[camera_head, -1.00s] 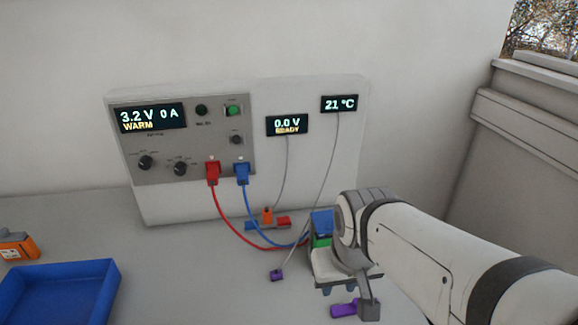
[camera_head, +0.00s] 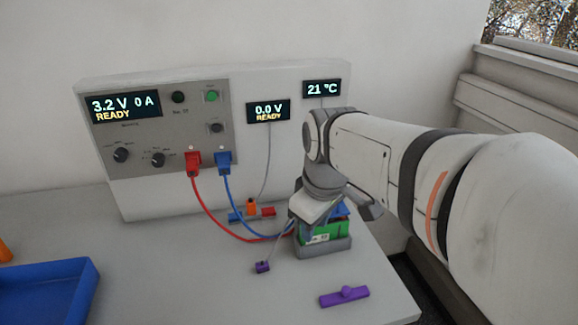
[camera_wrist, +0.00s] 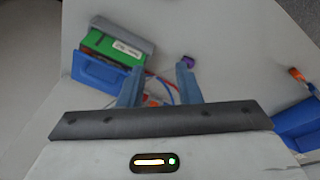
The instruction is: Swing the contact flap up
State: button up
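The green battery (camera_head: 322,236) sits in a grey cradle (camera_head: 328,249) on the bench; it also shows in the wrist view (camera_wrist: 112,46). A blue flap (camera_wrist: 98,72) runs along one side of the battery in the wrist view. In the head view, part of the blue flap (camera_head: 342,209) shows behind the battery, partly covered by my wrist; its exact tilt is hard to tell. My gripper (camera_wrist: 158,78) is open, with nothing visible between its fingers. Its left finger is close to the flap's right end; contact cannot be told. In the head view my wrist hides the fingers.
A purple bar (camera_head: 345,297) and a small purple clip (camera_head: 262,267) lie on the bench near the cradle. Red (camera_head: 212,224) and blue (camera_head: 232,205) cables run from the cycler panel (camera_head: 160,130) towards the cradle. A blue tray (camera_head: 45,290) stands at left.

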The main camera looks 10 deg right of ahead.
jog(key=w+d+r+n+b, duration=0.4)
jog(key=w+d+n, duration=0.35)
jog(key=n, duration=0.35)
jog(key=x, duration=0.4)
jog(key=a+x, duration=0.1)
jog(key=x, duration=0.2)
jog(key=shift+w+b, duration=0.3)
jog(key=shift+w, duration=0.05)
jog(key=shift+c, duration=0.4)
grip_shut()
